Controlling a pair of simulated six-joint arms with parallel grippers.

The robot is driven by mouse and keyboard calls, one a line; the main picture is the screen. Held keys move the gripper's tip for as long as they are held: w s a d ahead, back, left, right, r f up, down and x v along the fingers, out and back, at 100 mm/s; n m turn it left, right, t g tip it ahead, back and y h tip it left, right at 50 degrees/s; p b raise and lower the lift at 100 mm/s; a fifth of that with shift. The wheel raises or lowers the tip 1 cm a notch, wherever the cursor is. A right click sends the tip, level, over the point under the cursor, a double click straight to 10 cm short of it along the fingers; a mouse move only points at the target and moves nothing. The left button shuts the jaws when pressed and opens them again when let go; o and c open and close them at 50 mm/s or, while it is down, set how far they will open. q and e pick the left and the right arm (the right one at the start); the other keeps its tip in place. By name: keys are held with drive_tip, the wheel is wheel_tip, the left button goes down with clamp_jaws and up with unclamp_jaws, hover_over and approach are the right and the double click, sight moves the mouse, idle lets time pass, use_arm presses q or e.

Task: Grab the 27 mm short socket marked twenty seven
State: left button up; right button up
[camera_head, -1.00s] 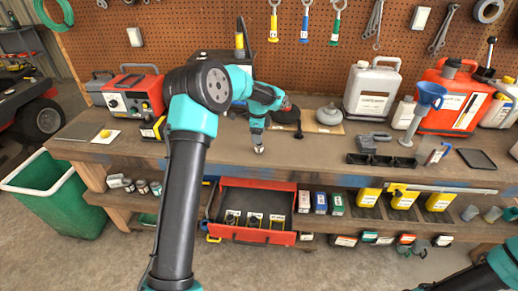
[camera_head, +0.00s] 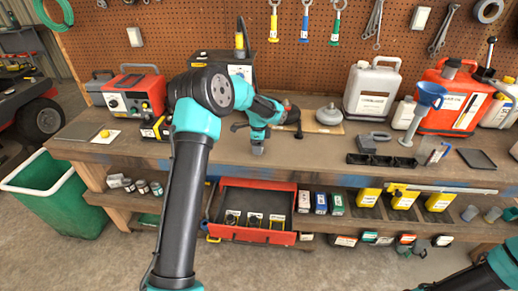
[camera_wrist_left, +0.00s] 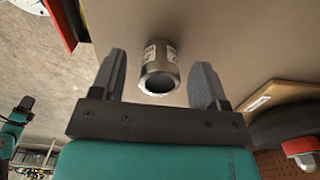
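In the left wrist view a short metal socket (camera_wrist_left: 158,68) with a pale label stands between the fingers of my left gripper (camera_wrist_left: 158,84). The label's marking is too small to read. The socket's open end faces the camera, and a gap shows between it and each finger. My left gripper is open around it. In the head view my left gripper (camera_head: 257,149) points down at the front part of the workbench top (camera_head: 300,150) and hides the socket. Of my right arm only links show at the lower right; its gripper is out of view.
A dark round object and a grey disc (camera_head: 329,114) lie on a wooden board just behind the gripper. An open red drawer (camera_head: 290,238) is below. A red box (camera_head: 133,95) stands left.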

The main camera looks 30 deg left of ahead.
use_arm(q)
drive_tip(key=c, duration=1.1)
drive_tip(key=shift+o, duration=0.2)
drive_tip(key=shift+r, duration=0.1)
drive_tip(key=shift+r, duration=1.45)
drive_tip(key=shift+s+r, duration=0.15)
drive_tip(key=shift+r, duration=0.15)
drive_tip(key=s+d, duration=0.2)
drive_tip(key=s, duration=0.2)
drive_tip(key=s+d+r, duration=0.1)
drive_tip(key=s+d, duration=0.2)
drive_tip(key=s, duration=0.2)
drive_tip(key=s+d, duration=0.3)
drive_tip(key=s, duration=0.1)
drive_tip(key=shift+s+d+r, duration=0.15)
drive_tip(key=shift+s+d, duration=0.05)
